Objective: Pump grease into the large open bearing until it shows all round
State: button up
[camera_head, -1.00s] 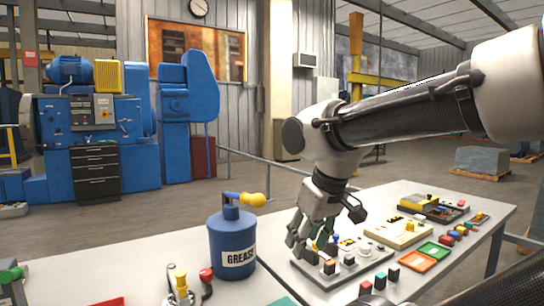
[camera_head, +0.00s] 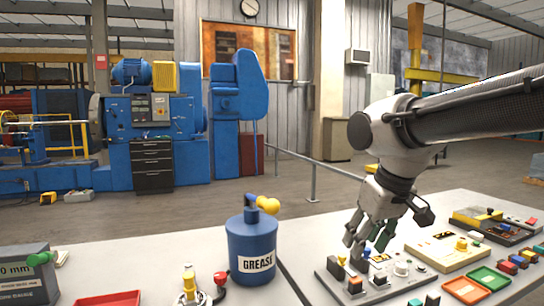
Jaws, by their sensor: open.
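A blue grease canister (camera_head: 252,250) labelled GREASE stands upright on the grey table, with a blue pump lever ending in a yellow knob (camera_head: 268,205). My gripper (camera_head: 364,243) is open, to the right of the canister and apart from it. Its fingers point down over a grey panel with knobs and buttons (camera_head: 340,290). I cannot tell whether they touch it, and I see nothing held between them. I cannot make out a large open bearing in this view.
Left of the canister are a small fitting with yellow and red knobs (camera_head: 190,292), a red tray (camera_head: 108,299) and a grey box (camera_head: 25,280). Blue machines stand behind.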

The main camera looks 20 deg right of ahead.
jog(key=shift+w+r, duration=0.95)
jog(key=shift+r, duration=0.05)
notch_tip(320, 180, up, 12)
jog(key=g, duration=0.4)
send_over(265, 201)
jog(key=w, duration=0.2)
jog(key=f, duration=1)
jog(key=shift+s+d+f, duration=0.2)
jog(key=shift+d+f, duration=0.05)
jog(key=shift+d, duration=0.05)
jog(key=shift+c, duration=0.2)
jog(key=c, duration=0.8)
jog(key=shift+o, duration=0.2)
